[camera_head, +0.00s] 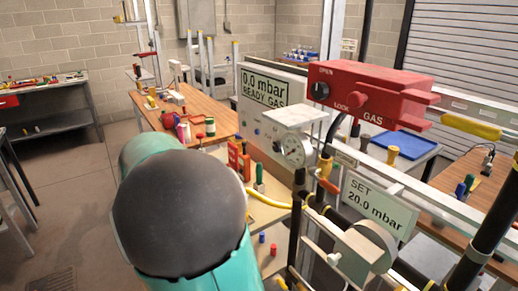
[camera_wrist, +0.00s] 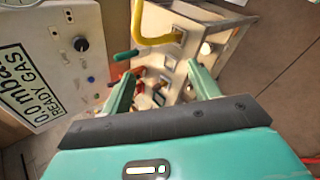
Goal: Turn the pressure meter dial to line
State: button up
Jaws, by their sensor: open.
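A round white dial gauge (camera_head: 295,152) with dark marks is mounted on the gas unit in the head view, right of my arm. A white panel above it reads "0.0 mbar READY GAS" (camera_head: 267,88). A sign below right reads "SET 20.0 mbar" (camera_head: 380,206). In the wrist view, the panel with the same readout (camera_wrist: 30,95) is at the left, tilted, with a black knob (camera_wrist: 81,44). A round gauge edge (camera_wrist: 14,4) is cut off at the top left. My gripper (camera_wrist: 161,72) is open and empty, right of the panel; my arm hides it in the head view.
A red GAS box (camera_head: 368,93) with "OPEN" and "LOCK" stands above the gauge. Yellow hose (camera_wrist: 158,38), pipes and small valves crowd the area around it. A wooden table (camera_head: 205,105) with small parts stands behind. Open floor (camera_head: 75,190) lies at the left.

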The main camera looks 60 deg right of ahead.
aim_at(275, 147)
jog(key=w+d+n+g+h, duration=0.25)
jog(key=d+g+h, duration=0.4)
jog(key=d, duration=1.45)
jog(key=shift+n+t+h, duration=0.35)
jog(key=shift+h, duration=0.1)
jog(key=x, duration=0.9)
jog(key=f+x, duration=0.1)
jog(key=x, duration=0.4)
jog(key=shift+s+a, duration=0.25)
jog(key=shift+s, duration=0.1)
jog(key=c, duration=1)
